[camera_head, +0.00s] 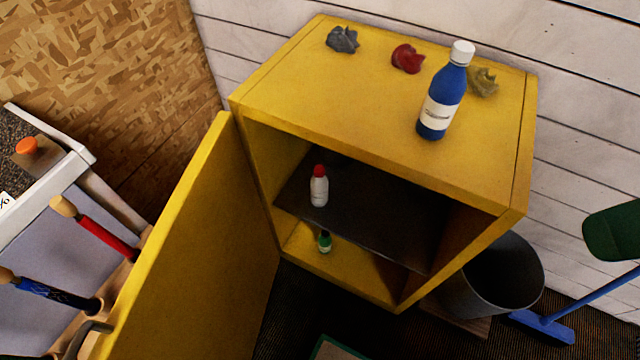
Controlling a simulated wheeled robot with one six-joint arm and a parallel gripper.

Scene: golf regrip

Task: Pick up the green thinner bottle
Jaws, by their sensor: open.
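The green bottle (324,243), small with a pale label, stands upright on the floor of the yellow cabinet (380,110), below the dark shelf and towards the left of the opening. The cabinet door (200,260) stands open to the left. A white bottle with a red cap (319,187) stands on the dark shelf (375,215) above the green bottle. My gripper is not in this view.
A dark bin (505,275) and a blue broom (545,328) are at the right. A workbench (75,165) with clubs is at the left.

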